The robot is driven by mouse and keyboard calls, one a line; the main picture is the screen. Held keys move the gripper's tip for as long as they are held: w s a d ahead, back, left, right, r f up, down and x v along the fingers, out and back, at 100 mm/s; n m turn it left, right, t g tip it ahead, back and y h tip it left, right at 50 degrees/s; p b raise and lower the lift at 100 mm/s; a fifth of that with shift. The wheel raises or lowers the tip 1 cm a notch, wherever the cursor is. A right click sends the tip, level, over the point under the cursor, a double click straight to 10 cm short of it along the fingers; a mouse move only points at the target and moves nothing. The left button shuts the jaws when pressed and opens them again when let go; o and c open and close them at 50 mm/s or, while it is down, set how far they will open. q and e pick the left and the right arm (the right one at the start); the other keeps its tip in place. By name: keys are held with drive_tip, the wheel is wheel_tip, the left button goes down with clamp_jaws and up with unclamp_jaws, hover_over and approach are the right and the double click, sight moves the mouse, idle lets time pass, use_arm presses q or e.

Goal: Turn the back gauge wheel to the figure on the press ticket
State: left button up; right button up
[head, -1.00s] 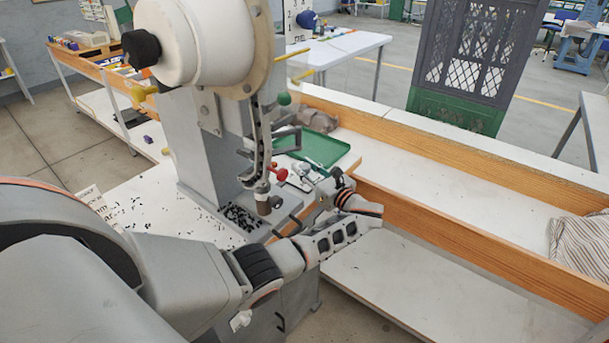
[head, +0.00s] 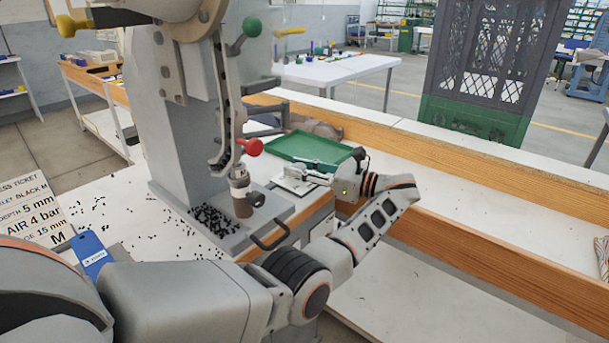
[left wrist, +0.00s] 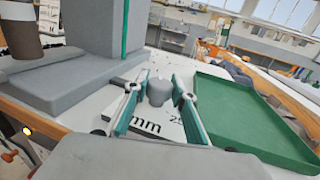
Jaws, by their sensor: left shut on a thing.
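The back gauge wheel is a small grey lobed knob (left wrist: 158,91) in the left wrist view. It stands on a white scale plate (left wrist: 140,132) with "mm" and a partly hidden figure on it. My left gripper (left wrist: 159,100) has its two teal-faced fingers on either side of the knob, shut on it. In the head view my left gripper (head: 312,173) is beside the press, and the knob is too small to make out. The press ticket (head: 35,212) at the left reads depth 5 mm, air 4 bar and a partly cut-off line ending in "GE 15 mm".
Black eyelets are scattered on the bench. A wooden rail (head: 480,215) runs along the right. A blue tag (head: 90,254) lies by the ticket.

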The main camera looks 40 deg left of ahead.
sight(299, 166)
idle(0.6)
use_arm(q)
drive_tip(key=o, duration=1.1)
wheel_tip(299, 166, up, 10)
drive_tip(key=shift+r, duration=0.1)
